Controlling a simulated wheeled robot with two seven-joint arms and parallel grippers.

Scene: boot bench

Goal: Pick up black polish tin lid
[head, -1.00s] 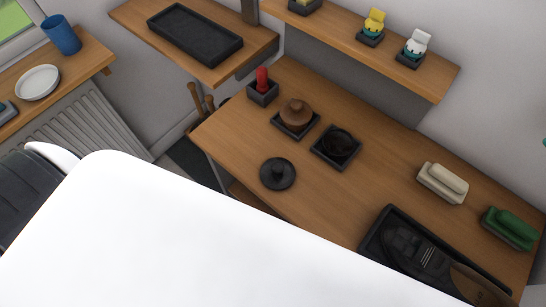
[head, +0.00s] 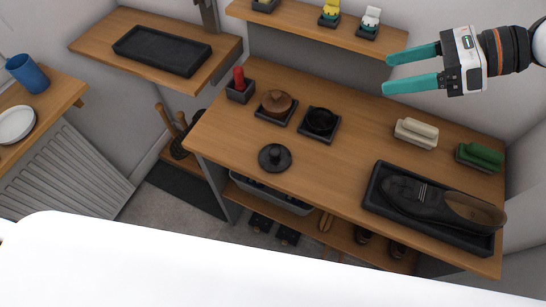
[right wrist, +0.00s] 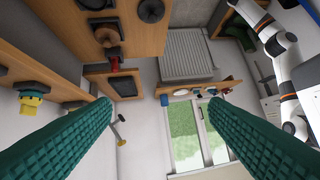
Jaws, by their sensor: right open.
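The black polish tin lid (head: 275,157) is a round dark disc with a knob, lying on the wooden bench near its front edge. The open black tin (head: 320,121) sits in a square dark holder behind it, to the right. In the right wrist view the lid (right wrist: 150,10) is at the top edge, partly cut off. My right gripper (head: 387,75) has teal fingers, spread apart and empty. It is in the air to the right of the lid and well above the bench. My left gripper is not in view.
A brown tin (head: 277,103) and a red-topped item (head: 239,84) stand left of the black tin. A cream brush (head: 416,133), a green brush (head: 479,156) and a shoe in a black tray (head: 376,203) are at right. A shelf (head: 300,27) hangs above the bench.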

